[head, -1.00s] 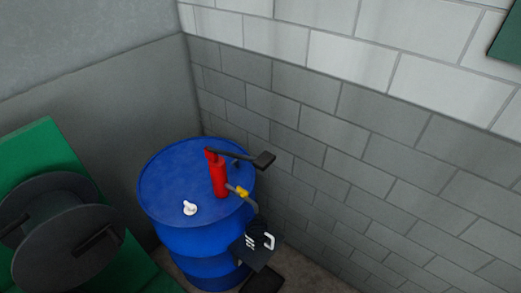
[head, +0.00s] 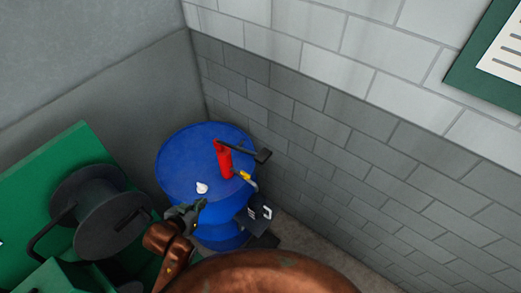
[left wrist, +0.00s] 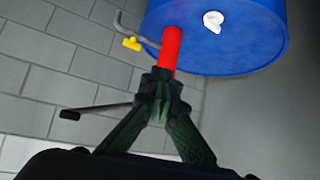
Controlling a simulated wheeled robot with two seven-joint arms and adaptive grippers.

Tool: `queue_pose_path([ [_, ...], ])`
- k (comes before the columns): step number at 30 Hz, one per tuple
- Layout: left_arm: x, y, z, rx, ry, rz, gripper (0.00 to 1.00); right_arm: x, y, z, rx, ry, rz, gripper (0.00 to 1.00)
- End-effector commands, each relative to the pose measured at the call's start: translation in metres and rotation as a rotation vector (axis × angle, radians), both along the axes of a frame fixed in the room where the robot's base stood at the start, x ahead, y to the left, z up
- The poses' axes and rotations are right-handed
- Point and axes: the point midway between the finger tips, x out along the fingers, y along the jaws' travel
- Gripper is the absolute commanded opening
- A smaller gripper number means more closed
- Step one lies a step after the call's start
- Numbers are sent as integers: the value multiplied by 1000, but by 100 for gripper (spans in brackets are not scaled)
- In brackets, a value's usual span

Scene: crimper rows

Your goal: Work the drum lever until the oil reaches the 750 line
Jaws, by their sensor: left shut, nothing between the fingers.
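The blue drum (head: 180,165) stands in the corner, with a red hand pump (head: 225,160) upright on its lid. The pump's dark lever (head: 248,152) sticks out to the right and ends in a black grip. A dark jug (head: 258,212) with white markings hangs or stands beside the drum below the yellow-tipped spout (head: 242,175); its oil level cannot be read. My left gripper (head: 202,203) is shut and empty, in front of the drum. In the left wrist view the shut fingers (left wrist: 160,78) overlap the red pump (left wrist: 171,50), with the lever (left wrist: 95,109) to the left. My right gripper is not in view.
A green machine with a dark reel (head: 95,215) stands left of the drum. A white bung (head: 202,187) sits on the lid. A grey block wall (head: 320,130) closes the right side, with a green-framed notice (head: 490,60) at upper right.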

Motion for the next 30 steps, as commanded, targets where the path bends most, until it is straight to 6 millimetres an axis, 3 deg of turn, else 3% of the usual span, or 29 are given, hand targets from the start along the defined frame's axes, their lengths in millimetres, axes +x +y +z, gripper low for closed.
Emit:
queue_pose_path([
  [1, 25, -29, 34, -26, -94, -66, 0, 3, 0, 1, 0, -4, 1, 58],
  [3, 47, -66, 71, -71, -197, -147, 0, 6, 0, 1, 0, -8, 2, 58],
  [6, 65, -110, 114, -131, -309, -247, 0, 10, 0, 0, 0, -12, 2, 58],
  [9, 71, -138, 142, -171, -375, -315, 0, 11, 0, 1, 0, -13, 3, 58],
  [15, 72, -158, 161, -202, -417, -362, 0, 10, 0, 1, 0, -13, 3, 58],
  [25, 74, -159, 160, -203, -416, -360, 0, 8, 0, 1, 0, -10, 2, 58],
  [30, 87, -169, 157, -203, -412, -360, 0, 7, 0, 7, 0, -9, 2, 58],
])
